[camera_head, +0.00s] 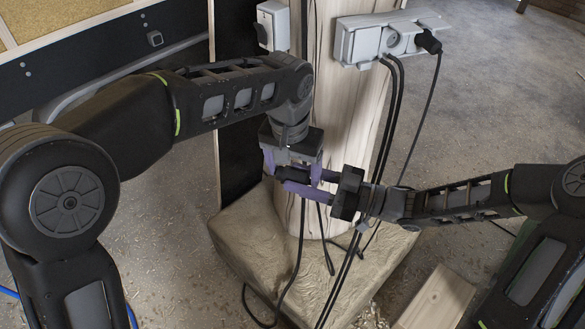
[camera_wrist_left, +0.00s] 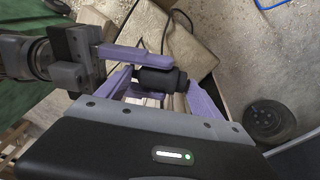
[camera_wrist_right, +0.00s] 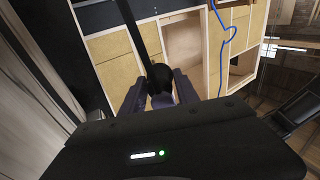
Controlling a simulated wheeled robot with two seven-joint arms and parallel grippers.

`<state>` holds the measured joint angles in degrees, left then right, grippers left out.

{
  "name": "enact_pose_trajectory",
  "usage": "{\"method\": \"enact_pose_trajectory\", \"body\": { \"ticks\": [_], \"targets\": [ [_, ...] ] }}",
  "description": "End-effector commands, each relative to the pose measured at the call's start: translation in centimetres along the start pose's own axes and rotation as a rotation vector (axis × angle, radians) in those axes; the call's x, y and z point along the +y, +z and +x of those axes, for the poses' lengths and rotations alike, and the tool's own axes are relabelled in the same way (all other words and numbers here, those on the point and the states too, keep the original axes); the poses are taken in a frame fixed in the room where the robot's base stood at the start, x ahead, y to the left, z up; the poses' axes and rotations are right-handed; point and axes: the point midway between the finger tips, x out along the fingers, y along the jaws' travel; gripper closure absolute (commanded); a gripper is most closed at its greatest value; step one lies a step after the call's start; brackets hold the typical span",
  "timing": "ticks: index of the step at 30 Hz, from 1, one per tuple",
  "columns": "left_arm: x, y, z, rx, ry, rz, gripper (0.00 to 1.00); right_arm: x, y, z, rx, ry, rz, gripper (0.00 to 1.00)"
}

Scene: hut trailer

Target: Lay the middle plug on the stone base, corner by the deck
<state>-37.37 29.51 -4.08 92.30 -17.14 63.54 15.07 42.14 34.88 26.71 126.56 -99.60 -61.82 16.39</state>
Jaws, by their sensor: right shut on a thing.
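The black middle plug (camera_head: 292,173) is in the air in front of the wooden post, above the stone base (camera_head: 243,238). My right gripper (camera_head: 300,182) is shut on the plug; its purple fingers close on it in the right wrist view (camera_wrist_right: 160,82). My left gripper (camera_head: 293,160) comes down from above at the same spot. In the left wrist view its fingers stand apart on either side of the plug (camera_wrist_left: 160,80), with gaps visible. The plug's cable (camera_head: 301,230) hangs down over the base.
A grey socket strip (camera_head: 393,40) on the post (camera_head: 345,110) holds another black plug (camera_head: 429,41) at its right end. Dark cables (camera_head: 392,110) hang down to the base. A wooden plank (camera_head: 437,298) lies at front right. Bare stone shows left of the cables.

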Motion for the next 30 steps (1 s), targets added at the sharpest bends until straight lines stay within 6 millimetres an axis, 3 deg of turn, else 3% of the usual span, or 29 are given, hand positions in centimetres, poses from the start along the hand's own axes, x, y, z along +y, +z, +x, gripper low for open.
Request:
{"method": "enact_pose_trajectory", "body": {
  "ticks": [11,12,21,30],
  "targets": [
    [-0.89,-0.06,0.05,0.000,-0.012,-0.009,0.67,0.11,0.14,-0.23,-0.003,0.004,0.001,1.00],
    [-0.93,-0.07,0.04,0.000,-0.013,-0.010,0.68,0.12,0.14,-0.25,-0.003,0.005,0.001,0.61],
    [-0.58,-0.05,0.02,0.000,-0.008,-0.006,0.68,0.07,0.09,-0.15,-0.002,0.003,0.001,0.38],
    [-0.41,-0.03,0.02,0.000,-0.006,-0.004,0.68,0.07,0.08,-0.26,-0.002,0.003,0.001,0.38]
  ]
}}
